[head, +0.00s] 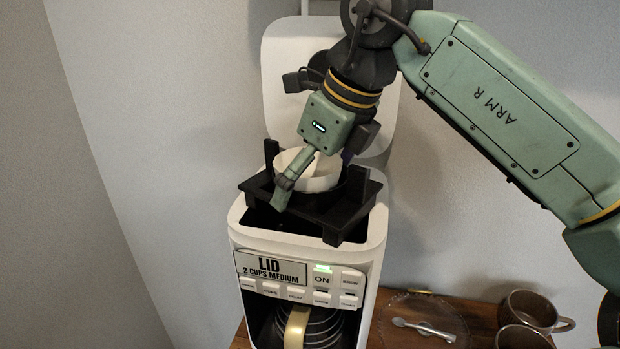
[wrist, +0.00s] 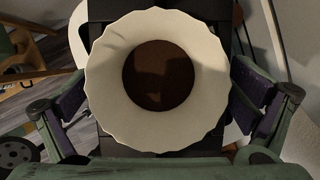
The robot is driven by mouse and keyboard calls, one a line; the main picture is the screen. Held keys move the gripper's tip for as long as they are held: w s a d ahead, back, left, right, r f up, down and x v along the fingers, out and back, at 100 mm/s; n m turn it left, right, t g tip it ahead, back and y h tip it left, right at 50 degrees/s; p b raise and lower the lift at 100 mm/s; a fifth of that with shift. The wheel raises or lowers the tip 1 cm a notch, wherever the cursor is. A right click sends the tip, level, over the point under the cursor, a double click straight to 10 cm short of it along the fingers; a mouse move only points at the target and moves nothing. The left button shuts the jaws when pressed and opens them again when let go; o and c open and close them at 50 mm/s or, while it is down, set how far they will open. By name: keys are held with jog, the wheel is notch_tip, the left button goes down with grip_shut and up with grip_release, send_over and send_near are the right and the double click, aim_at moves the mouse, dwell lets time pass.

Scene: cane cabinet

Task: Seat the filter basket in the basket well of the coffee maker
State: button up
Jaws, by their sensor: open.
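The black filter basket (head: 310,212) is at the top of the white coffee maker (head: 372,250), looking tilted and sitting above the rim, with the dark basket well (head: 268,220) showing below its front edge. I cannot tell whether it touches the well. A white paper filter (head: 322,180) is in the basket. In the wrist view the fluted filter (wrist: 110,100) holds brown grounds (wrist: 158,75). My gripper (head: 315,178) is over the basket, with one finger in front of the filter. In the wrist view my gripper (wrist: 163,98) is open, its fingers apart on either side of the filter.
The coffee maker's white lid (head: 285,55) stands open behind, close to my wrist. A wall is behind it. On the wooden table (head: 480,320) at right are a clear plate (head: 425,312) with a spoon (head: 424,329) and two brown cups (head: 528,310).

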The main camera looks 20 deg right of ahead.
jog(key=shift+r+p, duration=0.7)
jog(key=shift+r, duration=0.1)
jog(key=shift+s+d+r+b, duration=0.15)
jog(key=shift+r+b, duration=0.2)
jog(key=shift+b, duration=0.1)
jog(key=b+v, duration=0.1)
jog(key=v, duration=0.3)
jog(key=shift+s, duration=0.1)
jog(key=s+d+b, duration=0.3)
jog(key=s+d, duration=0.3)
jog(key=s, duration=0.4)
jog(key=shift+d, duration=0.25)
jog(key=shift+f, duration=0.1)
